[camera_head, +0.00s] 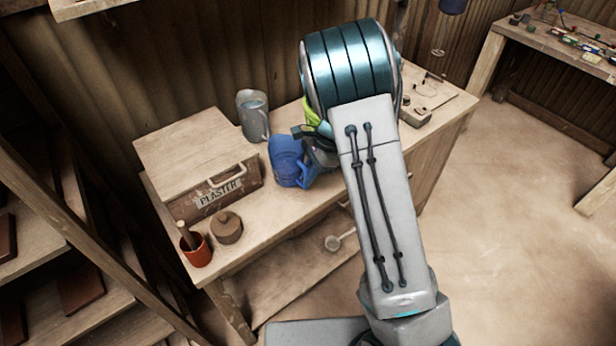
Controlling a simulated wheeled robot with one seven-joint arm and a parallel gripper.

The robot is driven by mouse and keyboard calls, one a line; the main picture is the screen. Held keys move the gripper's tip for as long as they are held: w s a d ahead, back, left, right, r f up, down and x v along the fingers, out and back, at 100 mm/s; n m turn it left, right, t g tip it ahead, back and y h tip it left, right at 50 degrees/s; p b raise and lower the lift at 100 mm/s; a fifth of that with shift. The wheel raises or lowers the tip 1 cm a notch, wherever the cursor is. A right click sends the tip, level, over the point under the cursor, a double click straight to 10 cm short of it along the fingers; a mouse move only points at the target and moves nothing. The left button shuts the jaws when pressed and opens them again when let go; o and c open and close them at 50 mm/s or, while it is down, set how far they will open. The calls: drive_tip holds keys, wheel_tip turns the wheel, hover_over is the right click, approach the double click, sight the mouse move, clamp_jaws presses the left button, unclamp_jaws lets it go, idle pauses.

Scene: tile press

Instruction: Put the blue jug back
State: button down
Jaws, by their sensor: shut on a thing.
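The blue jug (286,160) is over the workbench, right of the plaster box, and looks tilted. Its handle side faces my gripper (311,152). My gripper is shut on the jug at its right side. My arm hides most of the gripper, so the fingertips do not show clearly. I cannot tell whether the jug's base touches the bench top.
A wooden box labelled PLASTER (215,190) stands on the bench (270,222) at left. A red pot (197,251) and a round lidded pot (227,228) stand near the bench's front left corner.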

drive_tip(key=shift+f, duration=0.9)
drive_tip(key=shift+f, duration=0.1)
drive_tip(key=c, duration=1.5)
unclamp_jaws()
drive_tip(key=b+v, duration=0.1)
drive_tip(key=v, duration=1)
drive_tip(key=s+d+r+n+t+h, duration=0.1)
drive_tip(key=s+d+r+n, duration=0.15)
drive_tip(key=s+r, duration=0.25)
drive_tip(key=s+d+r+n+t, duration=0.1)
drive_tip(key=s+r+n, duration=0.25)
drive_tip(key=s, duration=0.25)
drive_tip(key=s+d+r+n+t+h, duration=0.1)
drive_tip(key=s+n, duration=0.3)
drive_tip(key=s, duration=0.3)
drive_tip(key=s+d+r+n+t+h, duration=0.1)
drive_tip(key=s+d+n+t+h, duration=0.1)
drive_tip(key=s+n, duration=0.2)
drive_tip(key=shift+s+d+h, duration=0.2)
drive_tip(key=shift+s+h, duration=0.1)
drive_tip(key=shift+s, duration=1.25)
